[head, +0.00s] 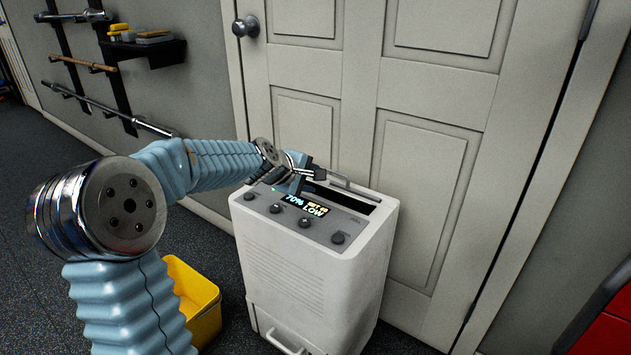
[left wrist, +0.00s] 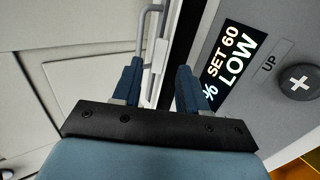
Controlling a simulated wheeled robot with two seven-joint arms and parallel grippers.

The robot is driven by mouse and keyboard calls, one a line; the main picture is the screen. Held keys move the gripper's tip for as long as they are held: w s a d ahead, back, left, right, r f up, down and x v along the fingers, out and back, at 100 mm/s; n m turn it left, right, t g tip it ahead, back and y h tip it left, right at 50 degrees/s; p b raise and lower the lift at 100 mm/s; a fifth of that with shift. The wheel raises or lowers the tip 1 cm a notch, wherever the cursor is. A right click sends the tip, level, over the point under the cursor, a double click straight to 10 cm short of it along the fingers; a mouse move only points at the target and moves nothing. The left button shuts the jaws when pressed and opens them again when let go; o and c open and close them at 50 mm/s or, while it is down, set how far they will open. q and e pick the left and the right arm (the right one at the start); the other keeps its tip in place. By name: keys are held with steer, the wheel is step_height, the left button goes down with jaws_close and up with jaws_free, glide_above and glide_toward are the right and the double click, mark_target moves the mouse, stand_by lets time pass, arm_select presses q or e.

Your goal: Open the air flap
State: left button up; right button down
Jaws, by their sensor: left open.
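The air flap is on top of a white dehumidifier (head: 310,265) standing before a door. A grey bar (head: 355,189) runs along the back of a dark slot (head: 345,199) in its top; I cannot tell how far the flap is open. My left gripper (head: 316,173) is over the left part of the slot, with open fingers. In the left wrist view the open left gripper (left wrist: 157,85) points along the slot (left wrist: 183,40). The grey bar (left wrist: 140,45) lies ahead, near the left finger; contact cannot be told. My right gripper is not in view.
The control panel (head: 310,212) with knobs and a lit display is just in front of the slot. The closed door (head: 420,130) stands close behind. A yellow bin (head: 195,300) is at the left on the floor. A wall rack with bars (head: 105,110) is farther left.

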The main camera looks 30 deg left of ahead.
mark_target(321, 183)
arm_select(q)
steer(key=shift+x, duration=1.35)
